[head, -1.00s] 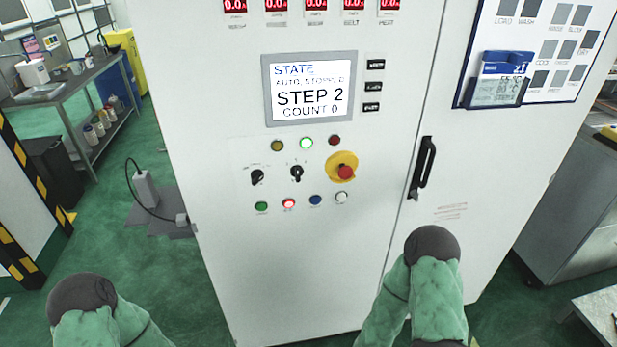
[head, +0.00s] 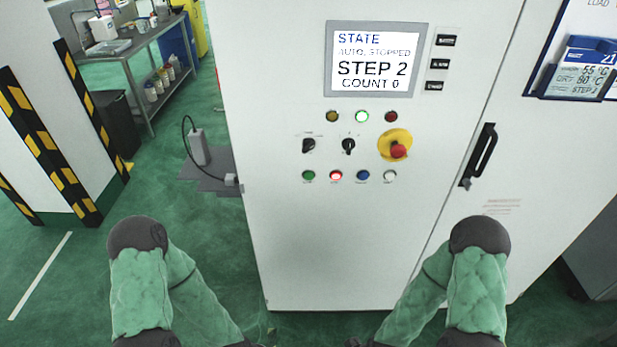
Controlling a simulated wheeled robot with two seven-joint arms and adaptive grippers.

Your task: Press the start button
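The control panel is on a white cabinet (head: 290,250) ahead of me. Its bottom row holds a green button (head: 308,175), a lit red button (head: 336,175), a blue button (head: 363,175) and a white button (head: 390,175). Their labels are too small to read. The screen (head: 373,60) reads "STATE, AUTO, STOPPED, STEP 2, COUNT 0". My two green-sleeved arms are bent low in front of the cabinet, apart from the buttons. Neither gripper shows in the frame.
A yellow-ringed red emergency stop (head: 398,148) and two black selector switches sit above the buttons. A black door handle (head: 480,155) stands out to the right. A striped post (head: 85,120) and a workbench (head: 150,35) are at left. Green floor lies between.

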